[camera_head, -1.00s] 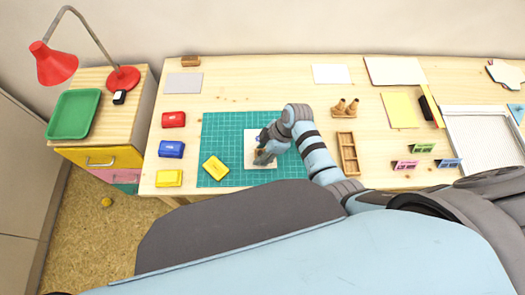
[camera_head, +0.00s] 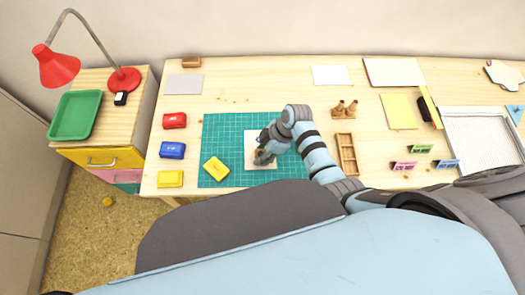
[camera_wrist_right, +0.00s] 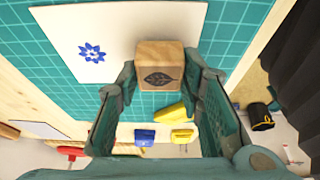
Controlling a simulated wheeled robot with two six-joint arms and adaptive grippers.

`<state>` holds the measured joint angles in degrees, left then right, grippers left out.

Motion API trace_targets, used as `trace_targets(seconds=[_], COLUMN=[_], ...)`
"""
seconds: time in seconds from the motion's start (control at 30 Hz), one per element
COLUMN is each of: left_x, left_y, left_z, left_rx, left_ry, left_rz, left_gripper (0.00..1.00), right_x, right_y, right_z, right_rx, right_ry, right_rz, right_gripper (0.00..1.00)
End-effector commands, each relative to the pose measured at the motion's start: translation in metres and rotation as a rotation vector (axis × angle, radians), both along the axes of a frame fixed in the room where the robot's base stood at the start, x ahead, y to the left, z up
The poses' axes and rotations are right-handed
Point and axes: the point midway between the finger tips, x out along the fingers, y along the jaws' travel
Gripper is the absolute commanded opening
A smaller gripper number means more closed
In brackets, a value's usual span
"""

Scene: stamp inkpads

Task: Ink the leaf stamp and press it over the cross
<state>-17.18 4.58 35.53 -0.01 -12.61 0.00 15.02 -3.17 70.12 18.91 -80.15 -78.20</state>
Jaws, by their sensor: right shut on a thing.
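My right gripper (camera_head: 262,158) is over a white card (camera_head: 251,139) on the green cutting mat (camera_head: 225,130). In the right wrist view my right gripper (camera_wrist_right: 160,76) is shut on a wooden block, the leaf stamp (camera_wrist_right: 159,63), with a dark leaf picture on the face towards the camera. The card (camera_wrist_right: 60,32) bears a blue flower print (camera_wrist_right: 92,51) beside the stamp. No cross shows; the gripper and stamp cover part of the card. I cannot tell whether the stamp touches the card. My left gripper is not in view.
Red (camera_head: 174,120), blue (camera_head: 172,150) and yellow (camera_head: 170,179) inkpads stand in a column left of the mat. A stamp holder (camera_head: 344,109) and wooden tray (camera_head: 347,154) stand to the right. The mat's upper left is clear.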

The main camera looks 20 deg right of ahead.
Motion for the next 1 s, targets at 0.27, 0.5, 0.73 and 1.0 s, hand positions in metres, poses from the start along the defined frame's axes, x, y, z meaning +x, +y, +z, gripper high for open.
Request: trace_targets(seconds=[0.27, 0.5, 0.73, 1.0], left_x=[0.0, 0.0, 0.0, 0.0], left_y=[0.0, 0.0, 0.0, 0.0], left_z=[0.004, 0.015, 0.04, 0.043], left_rx=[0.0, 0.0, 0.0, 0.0], left_ry=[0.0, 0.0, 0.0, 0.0], left_rz=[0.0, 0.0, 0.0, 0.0], left_gripper=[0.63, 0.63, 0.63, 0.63], right_x=[0.001, 0.001, 0.001, 0.001], right_y=[0.0, 0.0, 0.0, 0.0], right_z=[0.004, 0.014, 0.041, 0.06], right_rx=[0.001, 0.0, 0.001, 0.0], right_ry=[-0.001, -0.002, -0.004, -0.003], right_rz=[0.0, 0.0, 0.0, 0.0], right_gripper=[0.14, 0.14, 0.14, 0.14])
